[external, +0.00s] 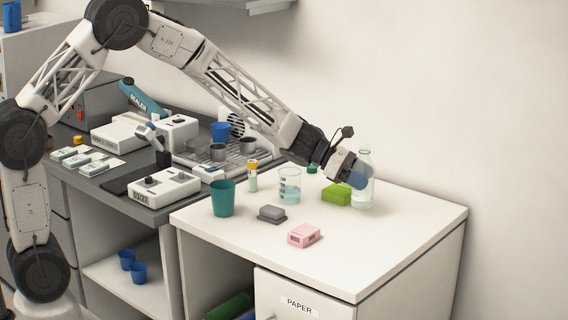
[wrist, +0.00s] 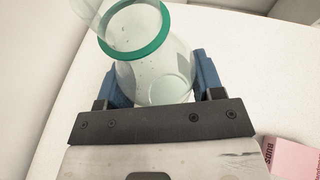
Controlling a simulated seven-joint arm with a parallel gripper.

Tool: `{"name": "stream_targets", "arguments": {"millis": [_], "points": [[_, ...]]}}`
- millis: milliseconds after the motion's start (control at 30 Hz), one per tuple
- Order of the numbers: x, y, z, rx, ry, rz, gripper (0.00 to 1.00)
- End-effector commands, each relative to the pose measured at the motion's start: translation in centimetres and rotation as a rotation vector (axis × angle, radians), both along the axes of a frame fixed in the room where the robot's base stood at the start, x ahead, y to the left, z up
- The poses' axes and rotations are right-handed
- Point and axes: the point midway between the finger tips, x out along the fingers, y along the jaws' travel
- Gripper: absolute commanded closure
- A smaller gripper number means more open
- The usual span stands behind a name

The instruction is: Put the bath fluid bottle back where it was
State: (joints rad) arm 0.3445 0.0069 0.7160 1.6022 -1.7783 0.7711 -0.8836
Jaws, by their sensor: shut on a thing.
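A clear bottle (external: 365,163), which looks like the bath fluid bottle, is upright at the right back of the white table top. No label is readable on it. My gripper (external: 356,178) comes in from the left and is shut on its body. The bottle's base is at or very near the table; I cannot tell if it touches. In the wrist view the bottle (wrist: 150,70) sits between the two blue fingers (wrist: 154,82), with a green ring around its neck.
A green sponge (external: 335,194) lies just left of the bottle. A beaker (external: 289,186), a teal cup (external: 223,198), a grey block (external: 271,214) and a pink box (external: 305,236) stand on the white table (external: 380,250). A small green cap (external: 312,169) is behind. The table's right front is clear.

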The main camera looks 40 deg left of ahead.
Motion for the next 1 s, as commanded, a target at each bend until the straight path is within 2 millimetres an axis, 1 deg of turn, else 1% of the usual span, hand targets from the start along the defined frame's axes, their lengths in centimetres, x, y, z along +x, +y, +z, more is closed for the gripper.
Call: {"name": "stream_targets", "arguments": {"millis": [67,300,400,900,933,1000], "points": [[0.5,-0.3,-0.1,0.000,0.000,0.000,0.68],[0.4,-0.2,-2.9,0.001,0.001,0.000,0.68],[0.4,-0.2,-3.5,0.000,0.001,0.000,0.68],[0.4,-0.2,-3.9,0.000,0.000,0.000,0.68],[0.4,-0.2,-3.9,0.000,0.000,0.000,0.36],[0.4,-0.2,-3.9,0.000,0.000,0.000,0.25]]}}
